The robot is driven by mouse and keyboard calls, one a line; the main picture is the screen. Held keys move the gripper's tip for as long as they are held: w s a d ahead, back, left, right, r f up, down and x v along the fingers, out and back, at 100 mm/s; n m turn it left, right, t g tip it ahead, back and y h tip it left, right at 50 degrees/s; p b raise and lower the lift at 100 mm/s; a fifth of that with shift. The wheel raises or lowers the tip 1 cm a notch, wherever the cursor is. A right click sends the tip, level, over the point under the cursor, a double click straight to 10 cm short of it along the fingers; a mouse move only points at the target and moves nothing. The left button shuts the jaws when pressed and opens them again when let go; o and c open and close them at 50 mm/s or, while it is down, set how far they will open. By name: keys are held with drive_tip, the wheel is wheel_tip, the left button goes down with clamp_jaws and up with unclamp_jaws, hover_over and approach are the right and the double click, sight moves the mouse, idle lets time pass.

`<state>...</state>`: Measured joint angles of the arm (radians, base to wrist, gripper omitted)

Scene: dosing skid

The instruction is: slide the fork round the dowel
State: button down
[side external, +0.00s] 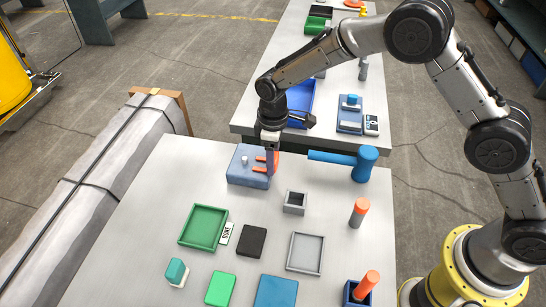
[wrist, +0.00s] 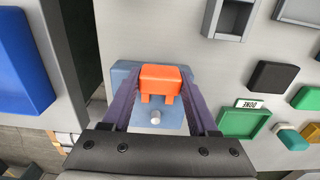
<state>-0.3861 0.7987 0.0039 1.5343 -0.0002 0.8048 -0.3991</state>
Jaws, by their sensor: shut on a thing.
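An orange two-pronged fork (side external: 271,162) is held in my gripper (side external: 270,152), above or at the top of a blue block (side external: 240,177). The fork also shows in the wrist view (wrist: 160,76), between the two purple fingers of my gripper (wrist: 161,82). A pale, short dowel (side external: 244,159) stands upright on the block. In the wrist view the dowel (wrist: 155,117) lies beyond the prong tips, roughly in line with the gap between them, and apart from the fork. Whether the prongs touch the block's top I cannot tell.
A blue mallet-shaped thing (side external: 364,166) lies right of the block, its handle toward the fork. A small grey open box (side external: 295,203), a green tray (side external: 183,240) and a black block (side external: 252,241) are nearer the front. A second table stands behind.

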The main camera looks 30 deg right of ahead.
sight(260, 165)
drive_tip(key=shift+w+a, duration=1.2)
drive_tip(key=shift+w, duration=0.05)
drive_tip(key=shift+r, duration=0.1)
drive_tip(key=shift+c, duration=0.8)
unclamp_jaws()
wheel_tip(260, 165, up, 14)
